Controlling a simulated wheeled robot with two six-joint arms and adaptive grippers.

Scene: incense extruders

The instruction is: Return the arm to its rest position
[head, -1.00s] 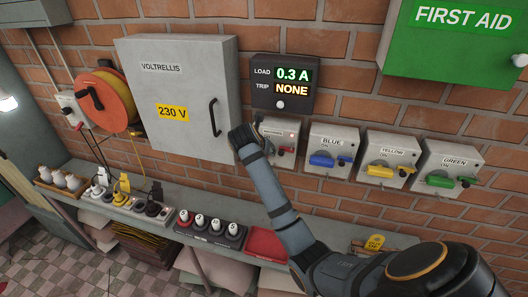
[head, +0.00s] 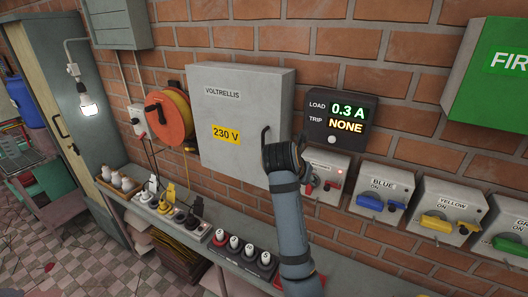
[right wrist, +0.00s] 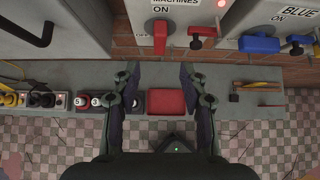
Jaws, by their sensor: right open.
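My right arm rises from the bottom of the head view, its dark wrist end (head: 283,157) in front of the grey VOLTRELLIS cabinet's lower right corner. The fingers look clear of the box. My left gripper is not in view.
The cabinet (head: 235,130) and load display (head: 338,122) hang on the brick wall. Blue (head: 383,190) and yellow (head: 449,213) switch boxes continue rightward. A shelf (right wrist: 240,80) runs below with plugs, sockets and a red pad (right wrist: 166,102). Open checkered floor (head: 110,240) lies left.

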